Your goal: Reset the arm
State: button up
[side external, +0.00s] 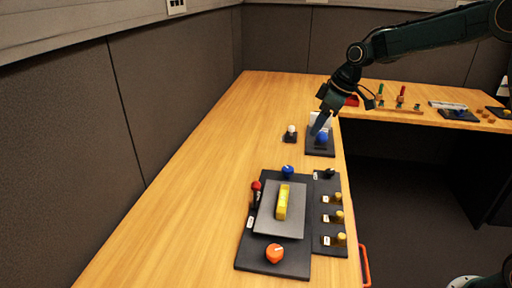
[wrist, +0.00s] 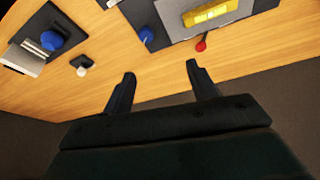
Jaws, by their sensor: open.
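My gripper (side external: 320,124) hangs at the end of my arm, near the trackball panel in the side view. In the wrist view my gripper (wrist: 161,69) is open, with its two dark fingers apart and only bare wood between them. The trackball panel (side external: 313,152) is a dark plate with a blue ball (side external: 322,138) and a white part behind it. In the side view my gripper overlaps the back of this panel. In the wrist view the blue ball (wrist: 51,40) lies to the upper left, apart from the fingers.
A small dark block with a white knob (side external: 291,130) stands left of the trackball panel. A larger dark panel (side external: 243,258) in front holds a yellow handle (side external: 283,202), an orange knob (side external: 274,253), a blue knob (side external: 288,172) and several small knobs. Bare wood (side external: 200,190) lies to the left.

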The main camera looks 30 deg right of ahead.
jog(key=s+a+r+m+t+h, duration=0.1)
jog(key=s+a+r+m, duration=0.1)
jog(key=s+r, duration=0.45)
jog(key=s+a+r+m, duration=0.1)
jog(key=s+a+r, duration=0.15)
jog(key=s, duration=0.75)
jog(key=s+f+m+h, duration=0.1)
jog(key=s+f+m, duration=0.1)
jog(key=s, duration=1.6)
jog(key=shift+a+m+t, duration=0.15)
jog(key=shift+m+t, duration=0.25)
jog(key=shift+m, duration=0.4)
